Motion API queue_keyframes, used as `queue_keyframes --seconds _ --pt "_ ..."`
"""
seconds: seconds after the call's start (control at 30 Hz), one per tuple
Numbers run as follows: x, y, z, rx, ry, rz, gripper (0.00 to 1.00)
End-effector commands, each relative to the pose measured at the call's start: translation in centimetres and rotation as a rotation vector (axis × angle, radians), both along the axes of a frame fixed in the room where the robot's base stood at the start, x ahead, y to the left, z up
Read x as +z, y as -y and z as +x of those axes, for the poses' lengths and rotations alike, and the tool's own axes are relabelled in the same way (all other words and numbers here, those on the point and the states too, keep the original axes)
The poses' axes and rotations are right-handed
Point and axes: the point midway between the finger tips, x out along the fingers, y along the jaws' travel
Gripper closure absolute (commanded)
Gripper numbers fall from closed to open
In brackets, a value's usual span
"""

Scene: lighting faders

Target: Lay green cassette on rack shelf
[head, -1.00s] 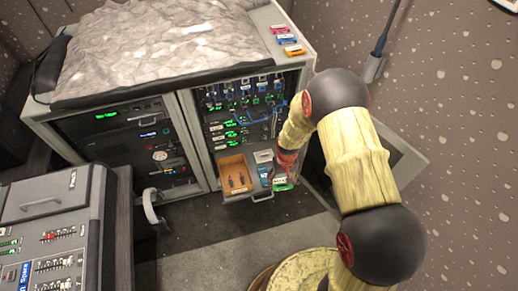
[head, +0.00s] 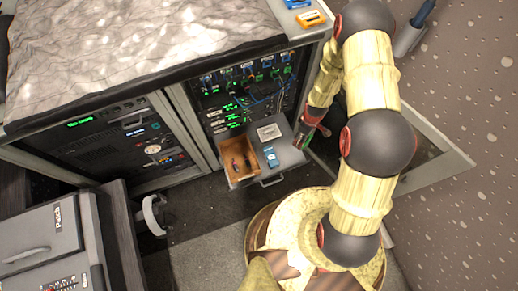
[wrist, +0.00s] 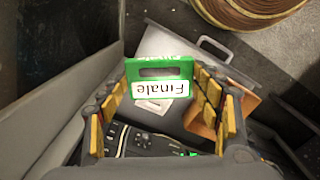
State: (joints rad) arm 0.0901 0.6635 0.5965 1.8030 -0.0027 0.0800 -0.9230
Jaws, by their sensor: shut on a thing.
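The green cassette (wrist: 155,68), with a white label reading "Finale", is between the fingers of my gripper (wrist: 165,92) in the wrist view. My gripper (head: 309,137) is shut on it. In the head view the gripper is at the right edge of the pulled-out rack shelf (head: 290,157), and the cassette is mostly hidden there. In the wrist view the shelf's grey front and handle (wrist: 215,48) lie behind the cassette. I cannot tell whether the cassette touches the shelf.
The shelf holds a wooden box (head: 238,160), a blue cassette (head: 270,157) and a pale square (head: 269,132). An open cabinet door (head: 445,165) stands at right. An orange cassette (head: 311,18) lies on the cabinet top. Cables hang in the rack above the shelf.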

Motion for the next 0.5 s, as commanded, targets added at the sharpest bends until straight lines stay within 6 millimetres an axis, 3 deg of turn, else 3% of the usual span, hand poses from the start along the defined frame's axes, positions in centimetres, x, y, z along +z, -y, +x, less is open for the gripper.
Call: queue_keyframes --seconds 0.5 --pt "-1.5 0.2 -0.6 0.117 0.000 -0.001 0.65"
